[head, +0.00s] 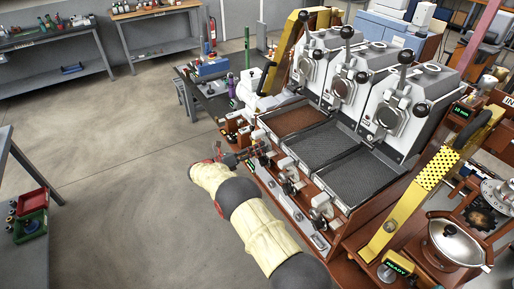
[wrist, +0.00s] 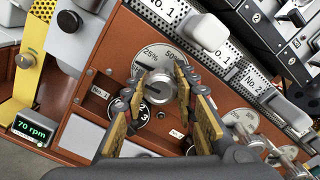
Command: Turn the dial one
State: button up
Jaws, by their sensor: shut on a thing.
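Dial one is a silver round knob (wrist: 159,87) on a pale scale plate (wrist: 172,51) marked 25% and 50%, with a "No. 1" tag beside it. It sits on the brown front panel of the roaster. My gripper (wrist: 160,76) has one finger on each side of the knob and is shut on it. In the head view my gripper (head: 246,158) is at the left end of the front panel, and the arm largely hides dial one there.
A second dial plate (wrist: 240,118) near the "No. 2" tag is close to the right finger. A yellow rail (wrist: 38,45) and a "70 rpm" display (wrist: 36,127) are at left. Cooling trays (head: 325,145) lie behind the panel.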

jog(key=shift+f+n+p, duration=0.15)
jog(key=shift+n+p, duration=0.15)
jog(key=shift+n, duration=1.9)
jog(key=o, duration=1.2)
jog(key=shift+a, duration=0.1)
jog(key=v, duration=1.2)
jog(key=shift+c, duration=0.2)
